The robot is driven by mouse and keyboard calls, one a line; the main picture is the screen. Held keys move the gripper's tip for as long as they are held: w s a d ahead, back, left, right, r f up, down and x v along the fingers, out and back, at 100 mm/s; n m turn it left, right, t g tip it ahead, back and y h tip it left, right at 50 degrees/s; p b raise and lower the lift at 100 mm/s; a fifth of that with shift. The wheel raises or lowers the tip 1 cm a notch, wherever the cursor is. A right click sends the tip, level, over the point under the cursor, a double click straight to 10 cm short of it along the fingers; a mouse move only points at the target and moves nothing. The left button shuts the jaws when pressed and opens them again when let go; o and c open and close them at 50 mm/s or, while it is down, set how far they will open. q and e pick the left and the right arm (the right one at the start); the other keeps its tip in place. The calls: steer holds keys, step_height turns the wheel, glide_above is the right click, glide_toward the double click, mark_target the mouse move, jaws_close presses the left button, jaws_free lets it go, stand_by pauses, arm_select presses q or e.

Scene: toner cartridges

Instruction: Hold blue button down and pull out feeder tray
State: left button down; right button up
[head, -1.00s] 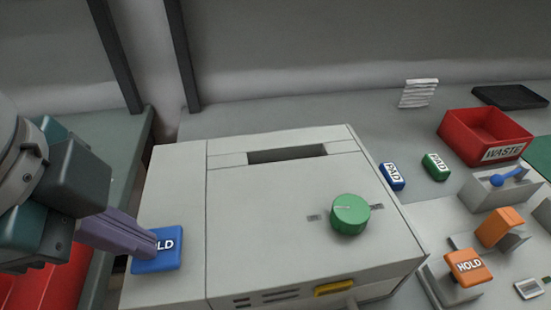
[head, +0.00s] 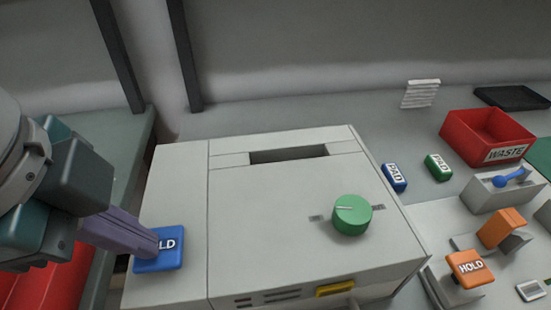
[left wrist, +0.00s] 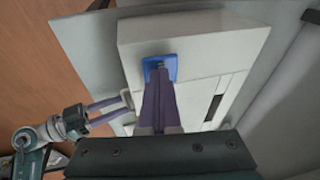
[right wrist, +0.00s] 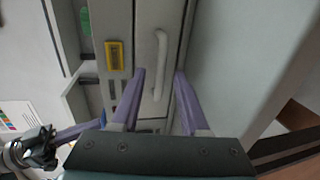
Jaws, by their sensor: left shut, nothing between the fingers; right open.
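The blue HOLD button (head: 170,260) sits on the left part of the white machine's top. My left gripper (head: 154,246) is shut and empty, its fingertips on the button and covering part of the lettering. The left wrist view also shows the button (left wrist: 173,64) under the fingertips (left wrist: 158,76). The feeder tray's white bar handle (right wrist: 161,58) is on the machine's front in the right wrist view. My right gripper (right wrist: 159,75) is open, with the handle between its fingers in the picture. I cannot tell how deep the fingers reach around it.
The machine (head: 270,195) also has a green knob (head: 352,215) and a yellow tab (head: 335,288). An orange HOLD button (head: 469,268), blue pad (head: 393,177), green pad (head: 438,167) and red WASTE bin (head: 486,137) are to the right. A wall stands behind.

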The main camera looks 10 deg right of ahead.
steer(key=shift+w+f, duration=0.1)
steer(key=shift+w, duration=0.15)
jaws_close()
steer(key=shift+s, duration=0.1)
stand_by(1.2)
